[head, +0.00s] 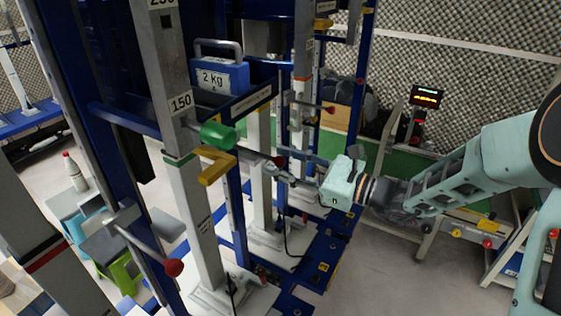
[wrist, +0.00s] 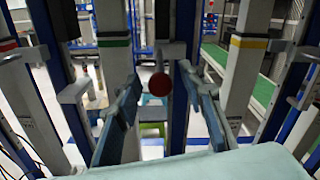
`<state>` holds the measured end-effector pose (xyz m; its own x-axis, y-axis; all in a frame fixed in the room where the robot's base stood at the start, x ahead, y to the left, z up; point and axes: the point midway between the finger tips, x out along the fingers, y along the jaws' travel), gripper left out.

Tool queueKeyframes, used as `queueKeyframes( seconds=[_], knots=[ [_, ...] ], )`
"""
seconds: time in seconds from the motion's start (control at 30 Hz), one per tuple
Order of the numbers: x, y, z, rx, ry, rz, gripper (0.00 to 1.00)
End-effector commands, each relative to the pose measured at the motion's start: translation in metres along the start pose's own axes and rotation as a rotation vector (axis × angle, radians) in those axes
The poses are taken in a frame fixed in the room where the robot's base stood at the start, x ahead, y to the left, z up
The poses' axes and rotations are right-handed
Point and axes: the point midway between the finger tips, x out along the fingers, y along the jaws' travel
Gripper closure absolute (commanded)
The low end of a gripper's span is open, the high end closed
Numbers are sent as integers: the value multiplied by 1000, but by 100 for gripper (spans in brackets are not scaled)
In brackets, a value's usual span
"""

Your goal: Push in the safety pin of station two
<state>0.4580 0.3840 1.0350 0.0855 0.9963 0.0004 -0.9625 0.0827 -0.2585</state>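Station two is not clearly labelled; the column with a green band (head: 180,160) carries a green grip and a yellow handle. A dark rod runs from beside it toward a dull red knob (head: 279,160), just in front of my gripper (head: 277,174). In the wrist view a dark red round knob (wrist: 160,84) sits end-on between the fingers of my gripper (wrist: 161,98). The fingers are spread apart, with gaps on both sides of the knob. I cannot tell how far in the pin sits. The green-banded column (wrist: 113,45) stands left of the knob there.
Another red knob (head: 173,267) on a rod is at lower left, and one (head: 330,109) farther right. A blue 2 kg weight (head: 220,77) sits on the frame. Blue and grey uprights crowd around my gripper. Open floor (head: 380,270) lies at lower right.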

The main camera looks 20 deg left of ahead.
Motion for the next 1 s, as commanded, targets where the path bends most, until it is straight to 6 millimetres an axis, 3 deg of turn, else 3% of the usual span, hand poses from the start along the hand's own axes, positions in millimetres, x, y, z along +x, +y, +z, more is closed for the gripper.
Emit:
queueKeyframes(
  seconds=[0.33, 0.67, 1.0],
  knots=[
    [4, 0, 0, 0, 1, 0, 64],
    [4, 0, 0, -1, 1, 0, 100],
    [8, 0, -1, -1, 0, 1, 100]
  ],
)
